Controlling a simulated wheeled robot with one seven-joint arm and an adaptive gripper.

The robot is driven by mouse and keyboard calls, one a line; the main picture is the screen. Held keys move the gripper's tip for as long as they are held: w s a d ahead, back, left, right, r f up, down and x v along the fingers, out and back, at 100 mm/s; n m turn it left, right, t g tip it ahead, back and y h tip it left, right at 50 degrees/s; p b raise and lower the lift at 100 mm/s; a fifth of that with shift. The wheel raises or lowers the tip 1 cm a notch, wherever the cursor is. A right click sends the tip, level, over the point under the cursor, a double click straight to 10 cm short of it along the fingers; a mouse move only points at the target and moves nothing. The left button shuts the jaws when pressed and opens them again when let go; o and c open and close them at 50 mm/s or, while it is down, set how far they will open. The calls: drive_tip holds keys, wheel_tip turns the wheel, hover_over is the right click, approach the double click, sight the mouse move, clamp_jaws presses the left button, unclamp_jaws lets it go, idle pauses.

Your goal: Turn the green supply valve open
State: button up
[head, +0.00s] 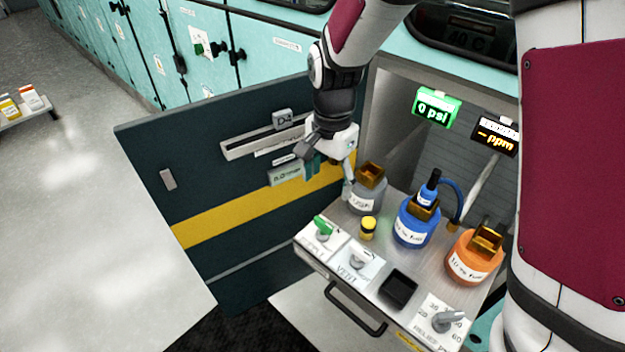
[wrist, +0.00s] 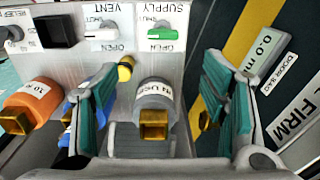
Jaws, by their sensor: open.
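The green supply valve (head: 322,227) is a small lever on a white plate at the tray's left corner. In the wrist view the green lever (wrist: 163,33) lies across the picture, between the SHUT and OPEN labels. My gripper (head: 330,174) hangs above and behind the valve, close to the grey bottle. In the wrist view my gripper (wrist: 160,95) has its teal-padded fingers wide apart, with nothing held. The lever shows beyond the fingertips, apart from them.
A grey bottle (head: 368,193), yellow cap (head: 368,227), blue bottle (head: 415,225) and orange bottle (head: 472,260) stand on the tray. The vent lever (head: 360,259) adjoins the supply plate. A dark open door (head: 220,200) stands at left. The green display (head: 436,107) reads 0 psi.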

sight(324, 222)
drive_tip(key=f, duration=0.4)
drive_tip(key=f+b, duration=0.1)
drive_tip(key=f, duration=0.9)
drive_tip(key=shift+w+a+f+b, duration=0.15)
drive_tip(key=shift+a+f+b, duration=0.15)
drive_tip(key=shift+b, duration=0.1)
drive_tip(key=c, duration=1.1)
